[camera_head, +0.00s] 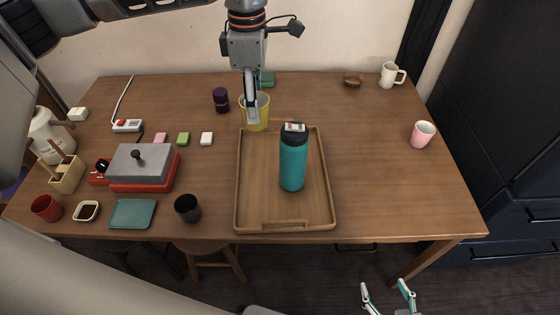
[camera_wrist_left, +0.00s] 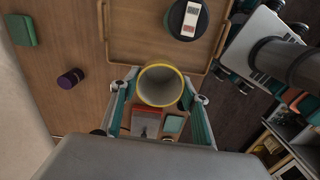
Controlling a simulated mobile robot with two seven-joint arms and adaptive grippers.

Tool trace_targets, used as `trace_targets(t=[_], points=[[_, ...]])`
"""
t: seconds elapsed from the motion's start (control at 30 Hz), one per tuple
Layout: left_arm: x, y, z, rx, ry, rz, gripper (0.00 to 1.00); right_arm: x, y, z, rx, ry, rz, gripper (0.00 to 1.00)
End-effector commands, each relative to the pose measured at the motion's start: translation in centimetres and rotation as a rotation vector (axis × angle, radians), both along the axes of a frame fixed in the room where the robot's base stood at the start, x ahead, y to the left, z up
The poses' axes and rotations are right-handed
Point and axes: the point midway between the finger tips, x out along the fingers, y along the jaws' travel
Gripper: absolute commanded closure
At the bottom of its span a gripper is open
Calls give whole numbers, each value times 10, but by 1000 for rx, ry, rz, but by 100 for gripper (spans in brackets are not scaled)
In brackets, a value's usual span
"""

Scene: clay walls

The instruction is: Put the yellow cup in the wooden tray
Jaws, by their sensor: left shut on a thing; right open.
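The yellow cup (camera_head: 262,117) is between the fingers of my left gripper (camera_head: 251,108), near the tray's back edge. In the left wrist view the cup (camera_wrist_left: 160,70) shows its open yellow rim, with a finger on each side. I cannot tell how high it is above the table. The wooden tray (camera_head: 253,222) lies in the middle of the table; its rim also shows in the left wrist view (camera_wrist_left: 146,63). A teal bottle with a black lid (camera_head: 292,168) stands upright in the tray. My right gripper (camera_head: 389,297) is open and empty, below the table's front edge.
The tray's left half is bare. A purple jar (camera_head: 221,100) and a green box (camera_head: 266,79) stand near the cup. A red-based grey box (camera_head: 142,167) and a dark cup (camera_head: 188,208) are left. A pink cup (camera_head: 422,134) and white mug (camera_head: 390,75) are right.

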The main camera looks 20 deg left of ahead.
Motion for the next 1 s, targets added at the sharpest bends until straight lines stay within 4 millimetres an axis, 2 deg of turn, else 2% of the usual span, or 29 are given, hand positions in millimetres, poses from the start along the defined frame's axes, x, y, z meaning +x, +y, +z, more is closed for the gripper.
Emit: trace_targets(t=[0.17,0.6,0.73,1.0], points=[[0,0,-24,0,4,25,79,-1,-1,-4,-3,4,1,37],[0,0,-129,0,4,23,79,1,-4,-7,-13,-3,3,37],[0,0,-148,-1,2,23,79,2,-4,-8,-16,-2,4,37],[1,0,-166,0,1,23,79,2,-4,-9,-17,-3,3,37]])
